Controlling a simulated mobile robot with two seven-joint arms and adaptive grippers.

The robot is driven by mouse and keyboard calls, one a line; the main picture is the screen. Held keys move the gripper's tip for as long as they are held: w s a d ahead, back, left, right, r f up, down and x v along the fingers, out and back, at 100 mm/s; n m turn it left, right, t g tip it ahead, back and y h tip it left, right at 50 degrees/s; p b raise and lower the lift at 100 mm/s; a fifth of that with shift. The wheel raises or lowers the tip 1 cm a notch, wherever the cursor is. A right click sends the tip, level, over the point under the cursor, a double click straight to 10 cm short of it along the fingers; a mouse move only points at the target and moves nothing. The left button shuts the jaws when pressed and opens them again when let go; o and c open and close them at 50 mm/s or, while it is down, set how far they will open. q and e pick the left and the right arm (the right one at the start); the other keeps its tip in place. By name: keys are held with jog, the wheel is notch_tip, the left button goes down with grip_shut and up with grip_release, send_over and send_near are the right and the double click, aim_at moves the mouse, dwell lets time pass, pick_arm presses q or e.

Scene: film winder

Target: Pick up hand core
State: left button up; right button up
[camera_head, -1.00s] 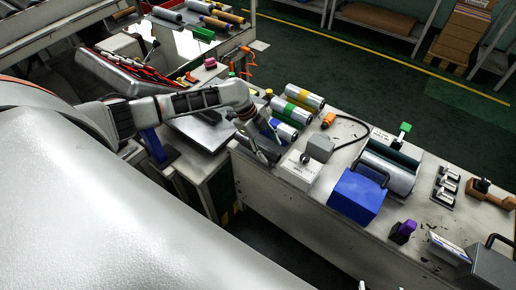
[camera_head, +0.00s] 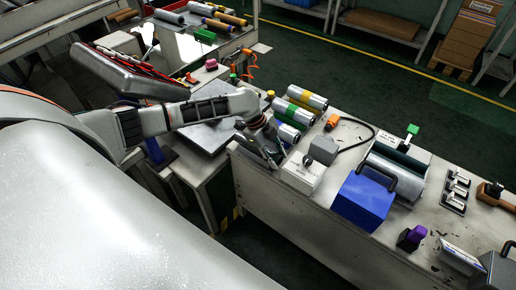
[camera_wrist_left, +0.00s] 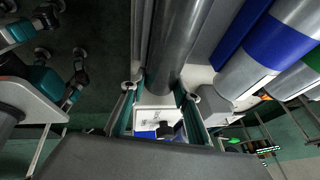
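A dark grey cylinder (camera_wrist_left: 175,42), which looks like the hand core, runs up the middle of the left wrist view. My left gripper (camera_wrist_left: 158,100) has its two fingers apart, one on each side of the cylinder's near end. A narrow gap shows beside the left finger; contact on the right side is unclear. In the head view my left gripper (camera_head: 270,150) is low at the table's left end, and it and the arm largely hide the cylinder. My right gripper is in neither view.
A white box (camera_head: 302,173) stands just right of the gripper, with a grey block (camera_head: 323,150) behind it. Several colour-banded rolls (camera_head: 300,112) lie behind the gripper. A blue box (camera_head: 362,199) stands farther right on the table.

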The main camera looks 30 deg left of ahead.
pick_arm(q)
jog(key=shift+c, duration=0.8)
jog(key=shift+r, duration=0.3)
notch_tip(320, 180, up, 19)
jog(key=p, duration=0.3)
jog(key=shift+r, duration=0.2)
